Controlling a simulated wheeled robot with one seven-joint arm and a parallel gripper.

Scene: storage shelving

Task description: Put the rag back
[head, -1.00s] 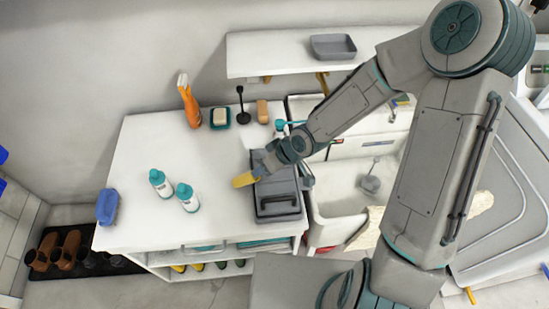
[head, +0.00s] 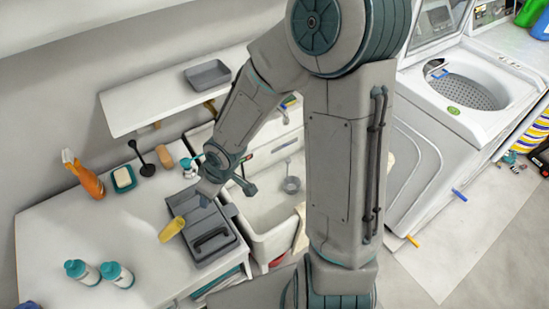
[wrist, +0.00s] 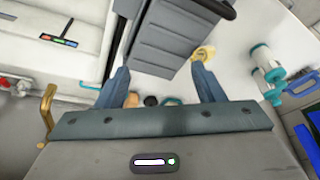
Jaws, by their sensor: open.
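A yellow, soft-looking piece (head: 172,229), which may be the rag, sits on the white counter at the left side of a dark grey case (head: 212,246). In the wrist view the yellow piece (wrist: 203,53) shows just past the tip of the right finger. I cannot tell whether it touches that finger. In the head view my gripper (head: 205,192) is over the case's back end and partly hidden by my arm.
Two teal-capped bottles (head: 118,275), an orange spray bottle (head: 88,181) and a soap dish (head: 124,179) stand on the counter (head: 55,235). A wall shelf (head: 150,98) holds a grey tray (head: 207,75). A sink (head: 262,214) lies right of the case. Pale cloth-like material (head: 300,232) is partly hidden.

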